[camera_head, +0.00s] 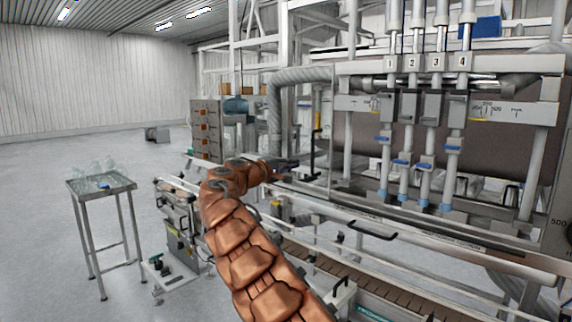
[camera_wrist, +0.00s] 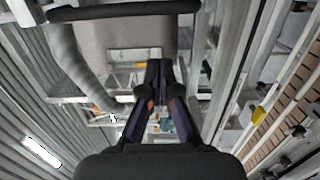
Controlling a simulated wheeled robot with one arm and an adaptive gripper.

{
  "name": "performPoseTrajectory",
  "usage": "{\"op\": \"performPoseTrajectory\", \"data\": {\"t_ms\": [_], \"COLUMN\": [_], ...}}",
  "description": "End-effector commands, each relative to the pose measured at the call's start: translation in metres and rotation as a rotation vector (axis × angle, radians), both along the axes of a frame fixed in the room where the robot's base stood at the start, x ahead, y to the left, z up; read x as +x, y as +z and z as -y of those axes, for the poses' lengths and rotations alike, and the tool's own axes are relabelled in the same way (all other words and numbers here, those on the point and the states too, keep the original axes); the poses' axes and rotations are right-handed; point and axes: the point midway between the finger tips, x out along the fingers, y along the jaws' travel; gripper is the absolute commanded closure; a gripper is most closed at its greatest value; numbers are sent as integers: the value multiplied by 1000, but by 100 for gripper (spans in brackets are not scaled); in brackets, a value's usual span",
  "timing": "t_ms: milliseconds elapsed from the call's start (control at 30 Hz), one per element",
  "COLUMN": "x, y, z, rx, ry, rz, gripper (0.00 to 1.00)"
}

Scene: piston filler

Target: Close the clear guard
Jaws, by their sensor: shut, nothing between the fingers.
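A clear panel in a pale frame, which looks like the guard (camera_head: 333,110), stands at the left end of the filler in the head view. It appears swung out from the machine; its exact angle is hard to tell. A black upright handle (camera_head: 313,150) shows near its left side. My gripper (camera_head: 294,165) is just left of and below this handle, apart from it as far as I can tell. In the wrist view my gripper (camera_wrist: 158,66) is shut and empty, fingertips together. A dark bar (camera_wrist: 125,10), probably the handle, crosses the top of that view.
Several numbered filling heads (camera_head: 425,65) stand on the right. A front rail with a black handle (camera_head: 372,230) runs above the slatted conveyor (camera_head: 330,265). A small steel table (camera_head: 100,186) with clear items stands left. Open floor (camera_head: 60,145) lies beyond it.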

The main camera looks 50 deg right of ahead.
Motion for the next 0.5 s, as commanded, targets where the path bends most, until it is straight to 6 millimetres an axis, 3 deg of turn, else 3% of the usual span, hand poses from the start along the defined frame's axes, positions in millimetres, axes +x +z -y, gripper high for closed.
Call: {"op": "performPoseTrajectory", "data": {"t_ms": [500], "x": [-27], "y": [1], "z": [4], "rx": [-2], "ry": [-2], "rz": [-4], "gripper": [100]}}
